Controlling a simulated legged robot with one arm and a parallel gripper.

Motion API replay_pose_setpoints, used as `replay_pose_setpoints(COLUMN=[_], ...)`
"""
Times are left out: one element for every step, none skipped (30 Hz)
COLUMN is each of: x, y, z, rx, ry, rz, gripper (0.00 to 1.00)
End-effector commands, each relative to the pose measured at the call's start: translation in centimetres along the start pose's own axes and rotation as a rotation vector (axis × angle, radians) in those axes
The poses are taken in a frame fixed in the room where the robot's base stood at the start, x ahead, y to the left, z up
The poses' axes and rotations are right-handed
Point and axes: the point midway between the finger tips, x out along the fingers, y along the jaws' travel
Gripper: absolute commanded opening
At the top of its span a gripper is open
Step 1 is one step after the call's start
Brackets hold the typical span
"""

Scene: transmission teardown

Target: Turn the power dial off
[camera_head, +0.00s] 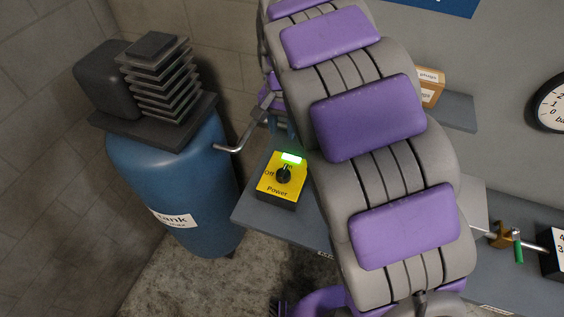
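The power dial (283,175) is a small black knob on a yellow-topped box (278,190) marked "Power", left of the picture's middle. A green light (292,158) glows at the box's back edge. The word "Off" stands to the left of the knob. The knob's exact pointing direction is too small to tell. My large grey and purple arm fills the middle, just right of the box. I cannot make out my gripper's fingers; a far part of my arm shows partly behind the near links, above and behind the box.
The box sits on a grey bench (252,213). A blue tank (180,165) with a finned black compressor (160,85) stands at the left; a bent metal pipe (240,138) runs from it toward the bench. A gauge (553,105) and a brass valve with green handle (508,238) are at the right.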

Motion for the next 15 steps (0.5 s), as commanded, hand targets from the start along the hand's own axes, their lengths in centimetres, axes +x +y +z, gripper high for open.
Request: replay_pose_setpoints(x=[0.1, 0.2, 0.5, 0.7, 1.0, 1.5, 1.9, 2.5, 3.2, 3.8, 4.3, 5.1, 5.7, 6.3, 7.1], y=[-0.2, -0.3, -0.3, -0.3, -0.3, -0.2, -0.1, 0.0, 0.1, 0.1, 0.1, 0.0, -0.1, -0.2, -0.3], z=[-0.3, -0.4, -0.4, -0.5, -0.5, -0.6, -0.6, -0.6, -0.5, -0.5, -0.5, -0.5, -0.5, -0.5, -0.4], rx=[0.001, 0.002, 0.003, 0.003, 0.003, 0.003, 0.004, 0.004, 0.004, 0.004, 0.004, 0.004, 0.004, 0.004, 0.003], ry=[-0.001, -0.002, -0.002, -0.003, -0.003, -0.004, -0.004, -0.005, -0.007, -0.008, -0.008, -0.006, -0.004, -0.003, -0.004], rz=[-0.003, -0.004, -0.004, -0.005, -0.006, -0.007, -0.007, -0.007, -0.006, -0.005, -0.005, -0.005, -0.006, -0.006, -0.004], gripper=[0.38, 0.38, 0.38, 0.38, 0.38, 0.38, 0.38, 0.38, 0.38, 0.38, 0.38, 0.38, 0.38, 0.38, 0.38])
